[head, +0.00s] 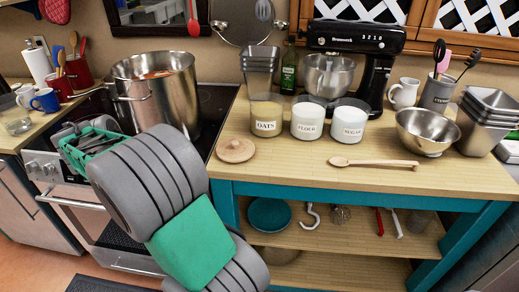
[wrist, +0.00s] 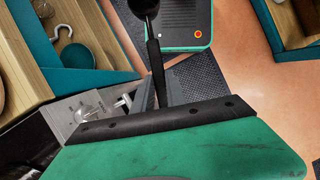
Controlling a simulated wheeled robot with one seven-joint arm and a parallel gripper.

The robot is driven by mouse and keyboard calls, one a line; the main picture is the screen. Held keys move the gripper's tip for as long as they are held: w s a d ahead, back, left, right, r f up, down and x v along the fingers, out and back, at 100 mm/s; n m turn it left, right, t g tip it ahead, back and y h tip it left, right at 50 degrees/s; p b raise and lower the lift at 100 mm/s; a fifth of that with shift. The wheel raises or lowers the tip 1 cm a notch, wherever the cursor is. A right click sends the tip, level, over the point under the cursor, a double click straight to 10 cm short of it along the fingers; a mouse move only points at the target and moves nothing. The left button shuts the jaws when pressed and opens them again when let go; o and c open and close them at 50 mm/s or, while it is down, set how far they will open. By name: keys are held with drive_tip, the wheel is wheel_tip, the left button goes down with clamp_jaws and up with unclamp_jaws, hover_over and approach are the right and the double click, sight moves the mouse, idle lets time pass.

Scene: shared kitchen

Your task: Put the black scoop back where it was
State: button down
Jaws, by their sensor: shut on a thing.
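The black scoop (wrist: 154,62) shows in the wrist view, its handle running up from my gripper (wrist: 160,98) and its rounded end at the top edge. My gripper is shut on the scoop's handle, and the scoop is held clear of the floor. In the head view my arm covers the area in front of the stove, and I cannot make out the scoop there. On the wooden counter stand the oats canister (head: 266,122), the flour canister (head: 308,121) and the sugar canister (head: 348,122). A round wooden lid (head: 236,149) lies left of them.
A large steel pot (head: 155,88) stands on the stove. A wooden spoon (head: 375,163) lies near the counter's front. A steel bowl (head: 427,131), nested tins (head: 486,118) and a grey utensil crock (head: 437,94) stand at the right. The counter's front strip is mostly clear.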

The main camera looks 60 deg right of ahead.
drive_tip(key=s+d+r+n+p, duration=0.1)
drive_tip(key=s+d+r+p, duration=0.15)
drive_tip(key=d, duration=0.25)
drive_tip(key=s+d+r+n+h+p, duration=0.1)
drive_tip(key=s+d+r+n+p, duration=0.1)
drive_tip(key=d+r, duration=0.25)
drive_tip(key=s+d+r+n+p, duration=0.1)
drive_tip(key=s+d+r+p, duration=0.1)
drive_tip(key=d, duration=0.4)
drive_tip(key=s+d+r+n+t+h+p, duration=0.1)
drive_tip(key=s+d+r+n+p, duration=0.15)
drive_tip(key=s+d+r, duration=0.35)
drive_tip(key=s+d+r+n+h+p, duration=0.1)
drive_tip(key=s+d+r+p, duration=0.2)
drive_tip(key=s, duration=0.5)
drive_tip(key=w+d+f, duration=0.2)
drive_tip(key=d+f, duration=0.1)
drive_tip(key=d, duration=0.1)
drive_tip(key=w+d+f+p, duration=0.1)
drive_tip(key=w+d+f, duration=0.1)
drive_tip(key=d+f, duration=0.2)
drive_tip(key=w+d+f, duration=0.2)
drive_tip(key=d+f, duration=0.2)
drive_tip(key=d, duration=0.1)
drive_tip(key=shift+w+f, duration=0.15)
drive_tip(key=shift+w, duration=0.2)
wheel_tip(320, 180, down, 3)
drive_tip(key=shift+w+f+p, duration=0.1)
drive_tip(key=shift+f+p, duration=0.05)
drive_tip(key=shift+p, duration=0.5)
